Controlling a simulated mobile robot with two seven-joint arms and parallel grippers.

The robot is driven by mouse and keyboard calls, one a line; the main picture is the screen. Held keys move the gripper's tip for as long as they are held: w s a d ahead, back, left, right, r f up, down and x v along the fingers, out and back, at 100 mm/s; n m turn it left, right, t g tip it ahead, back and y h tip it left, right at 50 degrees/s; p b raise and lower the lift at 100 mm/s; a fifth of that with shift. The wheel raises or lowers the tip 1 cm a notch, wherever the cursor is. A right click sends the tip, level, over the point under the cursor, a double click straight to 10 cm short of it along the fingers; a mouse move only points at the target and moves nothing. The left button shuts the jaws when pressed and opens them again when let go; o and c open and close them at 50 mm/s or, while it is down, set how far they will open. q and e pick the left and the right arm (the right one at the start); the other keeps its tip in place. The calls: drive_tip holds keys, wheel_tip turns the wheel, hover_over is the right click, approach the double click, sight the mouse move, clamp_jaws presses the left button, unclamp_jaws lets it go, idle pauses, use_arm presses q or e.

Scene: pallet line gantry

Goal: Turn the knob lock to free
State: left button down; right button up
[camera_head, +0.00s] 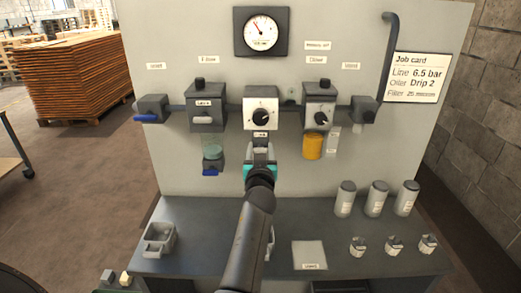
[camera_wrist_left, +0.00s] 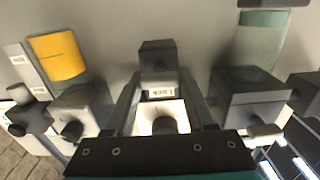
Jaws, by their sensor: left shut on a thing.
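The knob lock is a small dark block under the white-faced regulator (camera_head: 261,107) with its round black knob, at the middle of the panel. In the left wrist view, which is upside down, the knob lock (camera_wrist_left: 158,56) sits between my two fingertips, beside a small printed label (camera_wrist_left: 160,92). My left gripper (camera_head: 262,156) reaches up from below and is shut on the knob lock. In the head view the fingers and wrist cover most of it, so its turn position cannot be told. My right gripper is in neither view.
A filter unit (camera_head: 206,114) with a clear bowl hangs left of the regulator; a lubricator (camera_head: 319,110) with an orange bowl (camera_head: 312,147) hangs right. A gauge (camera_head: 262,29) is above.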

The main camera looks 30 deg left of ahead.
use_arm(q)
drive_tip(key=shift+m, duration=0.3)
drive_tip(key=m, duration=0.3)
drive_tip(key=shift+d+m, duration=0.1)
drive_tip(key=shift+m, duration=0.2)
drive_tip(key=m, duration=0.4)
drive_tip(key=shift+w+b, duration=0.1)
drive_tip(key=shift+b, duration=0.2)
drive_tip(key=m, duration=0.5)
drive_tip(key=shift+d, duration=0.1)
drive_tip(key=m, duration=0.2)
drive_tip(key=m+p, duration=0.1)
drive_tip(key=m, duration=0.1)
drive_tip(key=shift+f+m, duration=0.2)
drive_tip(key=shift+m, duration=0.2)
drive_tip(key=shift+c, duration=1.2)
unclamp_jaws()
drive_tip(key=shift+f, duration=0.1)
drive_tip(key=shift+d, duration=0.1)
